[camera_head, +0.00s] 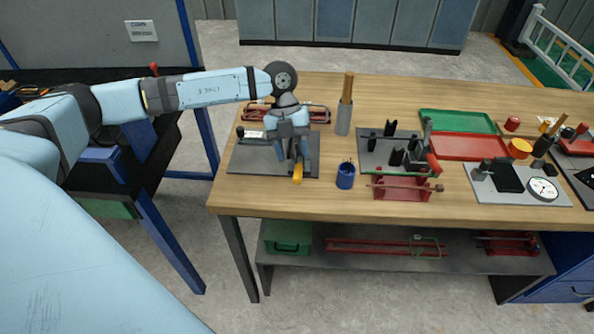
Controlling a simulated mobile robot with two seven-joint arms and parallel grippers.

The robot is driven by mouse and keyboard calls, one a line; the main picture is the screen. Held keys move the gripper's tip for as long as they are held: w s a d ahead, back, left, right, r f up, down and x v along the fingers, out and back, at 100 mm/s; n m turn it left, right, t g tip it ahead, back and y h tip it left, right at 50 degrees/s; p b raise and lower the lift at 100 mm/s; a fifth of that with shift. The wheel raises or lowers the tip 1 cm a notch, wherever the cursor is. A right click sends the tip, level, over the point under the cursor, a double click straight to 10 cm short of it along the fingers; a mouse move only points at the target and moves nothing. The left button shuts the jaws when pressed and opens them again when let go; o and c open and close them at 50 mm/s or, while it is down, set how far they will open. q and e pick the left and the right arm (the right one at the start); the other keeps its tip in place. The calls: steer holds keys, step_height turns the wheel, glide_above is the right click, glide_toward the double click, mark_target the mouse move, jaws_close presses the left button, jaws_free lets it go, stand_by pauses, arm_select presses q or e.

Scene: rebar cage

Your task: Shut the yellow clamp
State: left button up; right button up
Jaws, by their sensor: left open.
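The yellow clamp (297,174) shows as a small yellow part at the front of a dark grey plate (250,162) on the left end of the workbench. The rest of the clamp is hidden behind my left gripper or too small to make out. My left gripper (293,162) points down over the right half of this plate, with its fingers apart just above or around the yellow part. I cannot tell whether the fingers touch it. My right gripper is not in view.
A blue cup (345,177) stands close to the right of the plate. A grey holder (343,119) with wooden sticks is behind it. A second dark plate (379,145) carries black and red fixtures. Green (457,118) and red (466,147) trays lie farther right.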

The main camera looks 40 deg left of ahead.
mark_target(297, 172)
arm_select(q)
steer(key=x, duration=0.6)
jaws_close()
